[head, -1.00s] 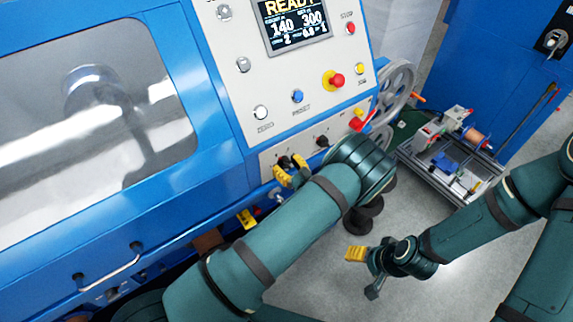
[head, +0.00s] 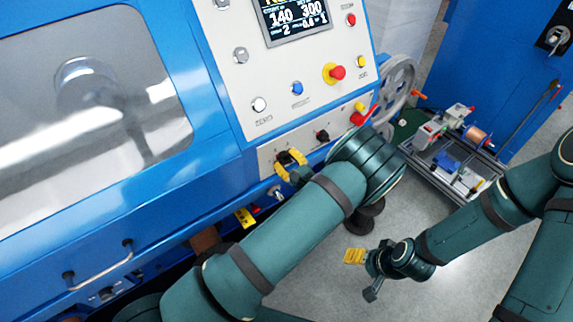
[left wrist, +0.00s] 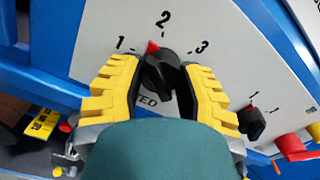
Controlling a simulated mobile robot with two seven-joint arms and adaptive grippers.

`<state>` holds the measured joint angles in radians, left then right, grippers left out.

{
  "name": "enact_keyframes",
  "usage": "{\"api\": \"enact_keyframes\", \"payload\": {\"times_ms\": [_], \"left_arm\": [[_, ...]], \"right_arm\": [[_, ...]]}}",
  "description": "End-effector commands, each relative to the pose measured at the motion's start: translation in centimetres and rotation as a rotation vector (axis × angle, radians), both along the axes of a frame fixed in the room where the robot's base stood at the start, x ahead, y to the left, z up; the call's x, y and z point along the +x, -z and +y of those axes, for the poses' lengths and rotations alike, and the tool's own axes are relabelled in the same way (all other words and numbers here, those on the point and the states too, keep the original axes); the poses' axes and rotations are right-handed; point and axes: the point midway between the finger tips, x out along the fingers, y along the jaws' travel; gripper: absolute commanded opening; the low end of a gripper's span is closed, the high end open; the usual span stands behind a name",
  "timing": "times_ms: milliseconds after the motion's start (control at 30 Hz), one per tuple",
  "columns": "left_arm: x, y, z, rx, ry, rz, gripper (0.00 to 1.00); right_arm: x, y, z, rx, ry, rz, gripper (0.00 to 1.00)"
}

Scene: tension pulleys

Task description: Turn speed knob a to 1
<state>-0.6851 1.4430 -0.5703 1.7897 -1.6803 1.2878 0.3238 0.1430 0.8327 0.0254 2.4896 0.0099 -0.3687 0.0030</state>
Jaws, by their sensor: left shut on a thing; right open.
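Speed knob a is a black knob (left wrist: 160,72) with a red pointer mark on a light panel, beside the printed numbers 1, 2 and 3. In the left wrist view its mark sits between 1 and 2, closer to 2. My left gripper (left wrist: 160,92) is shut on this knob, with a yellow finger on each side. In the head view the left gripper (head: 289,166) partly hides the knob (head: 285,156). My right gripper (head: 363,274) is open and empty above the grey floor.
A second black knob (head: 322,136) is right of the held one, with a red-and-yellow switch (head: 358,115) beyond it. Above are a red stop button (head: 337,73) and a display (head: 293,18). A blue bar runs below the panel. A metal-framed cart (head: 455,155) stands at the right.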

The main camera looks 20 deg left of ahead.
Motion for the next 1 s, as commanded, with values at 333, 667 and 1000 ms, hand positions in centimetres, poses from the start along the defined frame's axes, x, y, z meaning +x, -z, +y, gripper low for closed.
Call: {"api": "enact_keyframes", "payload": {"times_ms": [333, 667, 1000], "left_arm": [[0.1, 0.2, 0.1, -0.196, -0.001, -0.256, 0.00], [0.2, 0.0, 0.1, -0.330, 0.000, -0.426, 0.00], [0.2, -0.2, 0.1, -0.386, 0.000, -0.500, 0.00]], "right_arm": [[0.0, 3.6, 0.1, -0.007, 0.001, 0.002, 0.65], [-0.3, 5.7, 0.3, -0.006, -0.006, 0.011, 0.65], [-0.7, 6.4, 0.3, -0.004, -0.012, 0.019, 0.65]]}}
